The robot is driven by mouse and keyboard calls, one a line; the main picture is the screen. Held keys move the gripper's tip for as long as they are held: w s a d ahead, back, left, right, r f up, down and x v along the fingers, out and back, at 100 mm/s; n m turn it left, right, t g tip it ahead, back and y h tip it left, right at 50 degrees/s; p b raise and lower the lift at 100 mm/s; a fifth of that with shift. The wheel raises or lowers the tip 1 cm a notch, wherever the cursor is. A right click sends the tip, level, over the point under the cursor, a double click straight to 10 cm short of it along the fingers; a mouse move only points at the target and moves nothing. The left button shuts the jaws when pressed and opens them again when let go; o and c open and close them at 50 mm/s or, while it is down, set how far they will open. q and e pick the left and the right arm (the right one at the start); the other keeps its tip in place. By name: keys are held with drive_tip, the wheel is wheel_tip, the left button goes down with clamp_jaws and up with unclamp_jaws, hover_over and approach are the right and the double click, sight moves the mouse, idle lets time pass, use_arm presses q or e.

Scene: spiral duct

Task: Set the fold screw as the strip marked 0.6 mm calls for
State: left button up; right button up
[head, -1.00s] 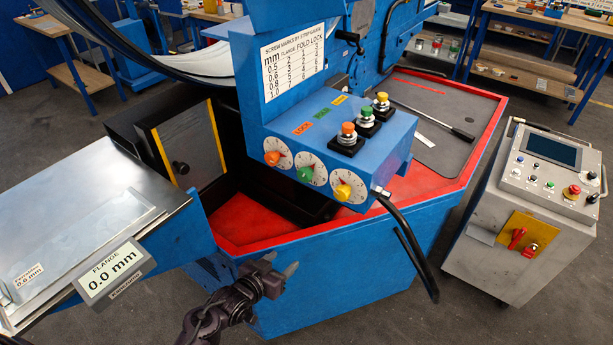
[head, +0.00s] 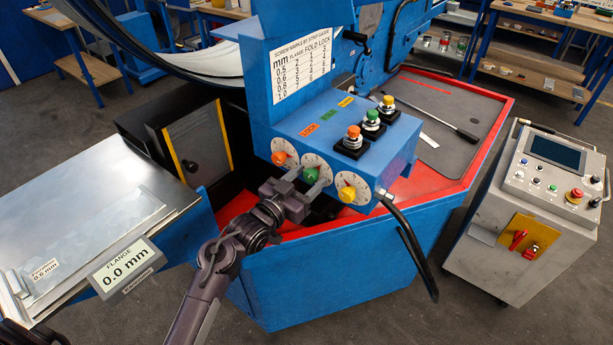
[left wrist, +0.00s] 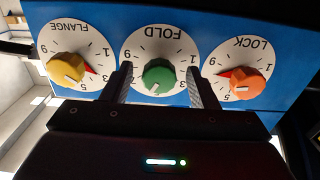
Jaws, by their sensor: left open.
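The blue control box carries three dials: the orange LOCK knob (head: 280,158), the green FOLD knob (head: 309,175) and the yellow FLANGE knob (head: 347,193). My left gripper (head: 306,182) is open, its fingers on either side of the green knob. The left wrist view is upside down and shows the green FOLD knob (left wrist: 158,75) between the fingers, with gaps to both. Its white mark faces down in that picture, near the 5. The strip label reading 0.6 mm (head: 45,270) is at the left. The chart (head: 302,68) has digits too small to read surely. My right gripper is out of view.
Push buttons (head: 371,121) stand on top of the box. A black handle (head: 412,245) hangs at its right. A grey control cabinet (head: 520,220) stands farther right.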

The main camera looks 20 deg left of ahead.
use_arm(q)
drive_tip(key=shift+d, duration=0.1)
drive_tip(key=c, duration=1)
